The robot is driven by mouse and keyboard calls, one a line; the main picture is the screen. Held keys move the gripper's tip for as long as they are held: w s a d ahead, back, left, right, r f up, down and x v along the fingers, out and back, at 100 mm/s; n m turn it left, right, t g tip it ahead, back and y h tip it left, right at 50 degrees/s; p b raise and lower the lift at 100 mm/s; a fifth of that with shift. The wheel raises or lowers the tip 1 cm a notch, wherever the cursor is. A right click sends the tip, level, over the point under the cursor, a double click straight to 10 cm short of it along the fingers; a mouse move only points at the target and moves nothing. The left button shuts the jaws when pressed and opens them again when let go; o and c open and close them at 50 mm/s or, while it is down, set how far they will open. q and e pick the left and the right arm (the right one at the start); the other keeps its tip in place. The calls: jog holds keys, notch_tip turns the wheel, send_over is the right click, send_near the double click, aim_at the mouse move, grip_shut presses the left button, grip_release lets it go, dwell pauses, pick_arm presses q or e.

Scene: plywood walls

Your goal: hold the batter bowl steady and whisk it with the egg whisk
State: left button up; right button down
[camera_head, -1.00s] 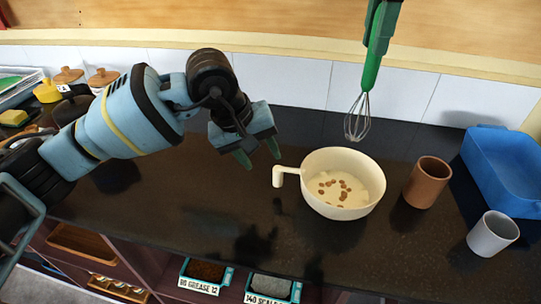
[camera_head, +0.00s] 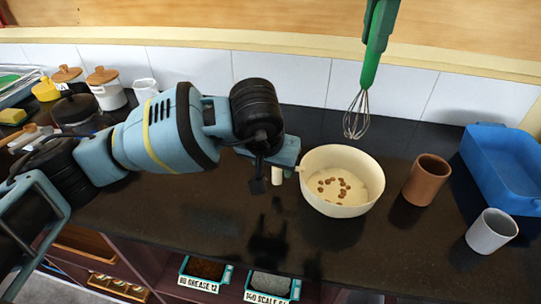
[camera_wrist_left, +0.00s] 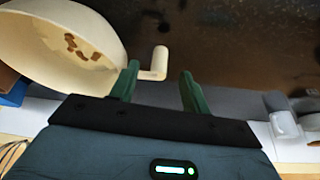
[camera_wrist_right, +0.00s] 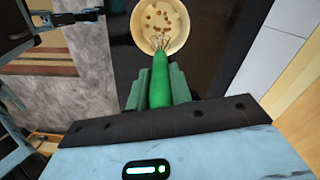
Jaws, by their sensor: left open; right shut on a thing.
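The cream batter bowl (camera_head: 312,200) stands on the dark counter, with pale batter and several brown lumps inside. Its handle (camera_wrist_left: 155,64) points toward my left arm and is partly hidden in the head view. My left gripper (camera_wrist_left: 160,82) is open, with the handle's end between or just beyond its green fingertips; I cannot tell if they touch. My right gripper (camera_wrist_right: 158,88) is shut on the green handle of the egg whisk (camera_head: 376,48). The whisk's wire end (camera_head: 357,116) hangs above and behind the bowl, and in the right wrist view it overlaps the bowl (camera_wrist_right: 180,42).
A brown cup (camera_head: 427,180) stands close to the bowl's right. A grey cup (camera_head: 492,232) and a blue tray (camera_head: 505,165) are further right. Lidded jars (camera_head: 107,90) stand at the back left. The counter in front of the bowl is clear.

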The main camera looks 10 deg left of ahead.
aim_at(275, 173)
pick_arm(q)
jog(key=x, duration=0.7)
jog(key=shift+f, duration=0.1)
jog(key=shift+c, duration=0.5)
grip_shut()
pick_arm(e)
jog(key=shift+f, duration=0.1)
jog(key=shift+s+d+f, duration=0.2)
jog(key=shift+f, duration=0.3)
jog(key=shift+s+d+f+t+y, duration=0.25)
jog(key=shift+s+f+t, duration=0.2)
jog(key=shift+s+f, duration=0.15)
jog(key=shift+s+d+f+t+y, duration=0.2)
jog(key=shift+s+f+t, duration=0.25)
jog(key=shift+s, duration=0.2)
jog(key=shift+s+d+f+t+y, duration=0.15)
jog(key=shift+s+d+f+t, duration=0.1)
jog(key=shift+s+f+t, duration=0.25)
jog(key=shift+s, duration=0.1)
